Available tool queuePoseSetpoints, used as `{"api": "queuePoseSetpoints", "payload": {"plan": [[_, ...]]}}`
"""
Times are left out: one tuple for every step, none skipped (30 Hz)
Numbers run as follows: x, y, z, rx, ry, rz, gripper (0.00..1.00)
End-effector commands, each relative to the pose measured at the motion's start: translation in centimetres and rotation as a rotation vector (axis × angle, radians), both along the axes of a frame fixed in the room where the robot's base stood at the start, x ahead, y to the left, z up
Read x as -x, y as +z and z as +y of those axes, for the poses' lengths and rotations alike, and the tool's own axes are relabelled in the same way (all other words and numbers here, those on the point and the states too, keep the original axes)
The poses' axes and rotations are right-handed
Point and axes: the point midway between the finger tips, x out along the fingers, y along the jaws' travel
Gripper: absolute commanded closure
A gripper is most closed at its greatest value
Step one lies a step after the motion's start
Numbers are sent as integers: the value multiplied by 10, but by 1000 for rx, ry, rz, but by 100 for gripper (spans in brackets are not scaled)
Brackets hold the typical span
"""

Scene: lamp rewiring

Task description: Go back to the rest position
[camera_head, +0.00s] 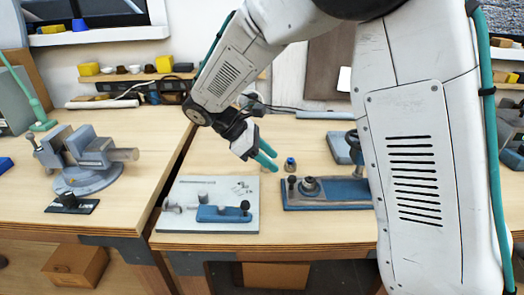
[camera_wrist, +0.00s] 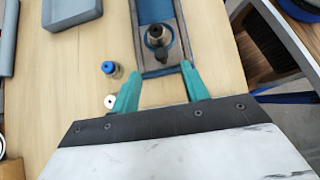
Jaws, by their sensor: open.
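My gripper (camera_head: 266,157) hangs over the right workbench, between a grey plate and a blue fixture. In the wrist view my gripper (camera_wrist: 159,88) shows two teal fingers spread apart with nothing between them. The blue fixture (camera_head: 334,194) lies on the bench to the right of my gripper, with a round metal post on it. It also shows in the wrist view (camera_wrist: 157,72), just beyond the fingertips. A small blue-topped cylinder (camera_head: 290,164) stands on the bench near the fingers. My arm covers the right part of the head view.
A grey plate (camera_head: 180,223) with a blue clamp (camera_head: 224,213) lies at the bench's front left. A vise (camera_head: 82,160) stands on the left bench. A dark gap separates the benches. A small white ring (camera_wrist: 110,101) lies near the fingers. Shelves with yellow blocks are behind.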

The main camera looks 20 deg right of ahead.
Motion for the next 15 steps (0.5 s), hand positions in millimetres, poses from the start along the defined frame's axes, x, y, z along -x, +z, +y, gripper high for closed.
{"api": "queuePoseSetpoints", "payload": {"plan": [[0, 0, 0, 0, 0, 0, 55], [0, 0, 0, 0, 0, 0, 55], [0, 0, 0, 1, -2, -2, 55], [0, 0, 0, 2, -6, -6, 55], [0, 0, 0, 3, -13, -15, 55], [0, -2, 1, 0, -30, -32, 55], [2, -5, 2, -4, -52, -45, 55], [8, -10, 3, -9, -82, -51, 55], [21, -16, 5, -22, -133, -67, 55], [30, -15, 4, -37, -172, -88, 55], [38, -13, 3, -51, -209, -108, 55], [48, -9, 1, -69, -256, -133, 55], [55, -6, -1, -83, -291, -151, 55], [63, -2, -3, -97, -326, -172, 55], [73, 3, -5, -115, -374, -196, 55]]}}
